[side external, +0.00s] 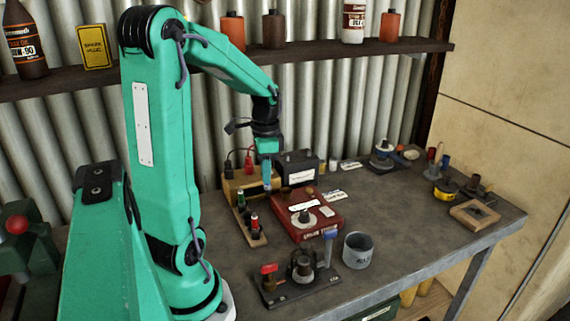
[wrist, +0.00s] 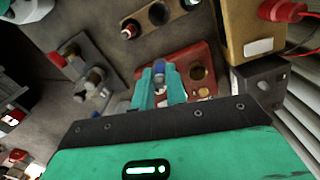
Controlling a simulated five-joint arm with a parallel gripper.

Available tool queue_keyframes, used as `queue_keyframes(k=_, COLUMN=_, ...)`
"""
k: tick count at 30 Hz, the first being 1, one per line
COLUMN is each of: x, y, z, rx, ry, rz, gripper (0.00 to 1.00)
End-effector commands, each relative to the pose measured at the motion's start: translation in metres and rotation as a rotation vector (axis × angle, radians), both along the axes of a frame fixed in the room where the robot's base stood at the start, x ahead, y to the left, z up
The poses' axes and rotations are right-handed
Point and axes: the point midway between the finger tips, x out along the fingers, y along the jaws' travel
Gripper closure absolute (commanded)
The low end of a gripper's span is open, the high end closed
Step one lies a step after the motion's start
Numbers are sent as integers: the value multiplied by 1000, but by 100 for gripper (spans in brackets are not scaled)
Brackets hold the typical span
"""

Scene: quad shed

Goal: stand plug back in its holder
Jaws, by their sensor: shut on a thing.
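My gripper (side external: 267,184) is over the back part of the bench in the side view, and its fingers (wrist: 160,88) also show in the wrist view. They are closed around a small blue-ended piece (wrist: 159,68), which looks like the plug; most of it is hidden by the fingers. A narrow wooden rack (side external: 258,239) stands upright plugs with green (side external: 241,197) and red (side external: 254,220) tops. The rack (wrist: 177,12) is at the top of the wrist view, apart from my fingers. Which seat belongs to the held piece is not clear.
A red box (side external: 323,227) lies beside the rack, below my fingers in the wrist view. A tan block (side external: 233,187) with cables and a dark battery (side external: 298,163) stand behind. A metal stand (side external: 285,292) and grey cup (side external: 358,250) are in front. Bare bench lies right of the cup.

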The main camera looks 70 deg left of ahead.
Motion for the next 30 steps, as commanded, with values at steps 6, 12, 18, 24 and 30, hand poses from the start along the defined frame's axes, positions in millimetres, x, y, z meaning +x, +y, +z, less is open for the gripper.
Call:
queue_keyframes(k=6, x=-36, y=14, z=-14, rx=-7, ry=8, rz=97, gripper=100)
queue_keyframes(k=12, x=-50, y=17, z=-20, rx=-11, ry=10, rz=132, gripper=100)
queue_keyframes(k=18, x=-51, y=17, z=-21, rx=-11, ry=11, rz=136, gripper=100)
queue_keyframes(k=24, x=-51, y=17, z=-24, rx=-12, ry=11, rz=135, gripper=100)
queue_keyframes(k=30, x=-51, y=17, z=-33, rx=-14, ry=12, rz=135, gripper=100)
